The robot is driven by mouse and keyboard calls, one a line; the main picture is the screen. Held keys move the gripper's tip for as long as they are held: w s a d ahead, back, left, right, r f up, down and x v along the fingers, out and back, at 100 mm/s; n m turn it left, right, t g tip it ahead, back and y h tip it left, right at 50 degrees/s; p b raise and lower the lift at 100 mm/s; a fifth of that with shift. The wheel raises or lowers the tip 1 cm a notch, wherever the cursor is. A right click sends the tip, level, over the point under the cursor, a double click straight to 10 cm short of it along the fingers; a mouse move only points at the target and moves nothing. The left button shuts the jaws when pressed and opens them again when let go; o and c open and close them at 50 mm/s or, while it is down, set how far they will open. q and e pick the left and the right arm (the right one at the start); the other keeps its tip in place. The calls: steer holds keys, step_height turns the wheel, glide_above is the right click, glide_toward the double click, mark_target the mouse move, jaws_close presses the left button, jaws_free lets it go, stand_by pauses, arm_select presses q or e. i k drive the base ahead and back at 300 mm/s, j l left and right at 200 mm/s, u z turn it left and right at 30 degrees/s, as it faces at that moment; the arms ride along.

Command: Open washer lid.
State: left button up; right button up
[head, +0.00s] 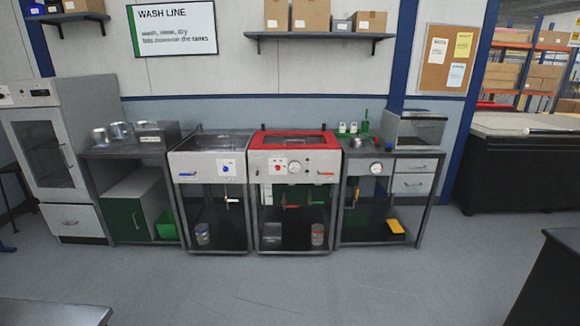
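A wash line stands against the back wall. At its middle is a tank unit with a red-framed lid (293,141) that has a dark window; the lid looks shut. Its front panel (267,165) has a red knob, a round gauge and a red handle. Left of it is a similar steel tank (205,165) with a blue knob and blue handle; its top looks dark, and I cannot tell if it is covered. No label names either one as the washer. Neither of my grippers is in view.
A steel bench with metal parts (118,130) stands left, beside a glass-door cabinet (50,150). A bench with a gauge (376,168) and a clear-sided box (418,130) stand right. A black-sided bench (510,170) is farther right. The floor (270,285) in front is clear.

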mark_target(256, 141)
steer(key=i, duration=2.2)
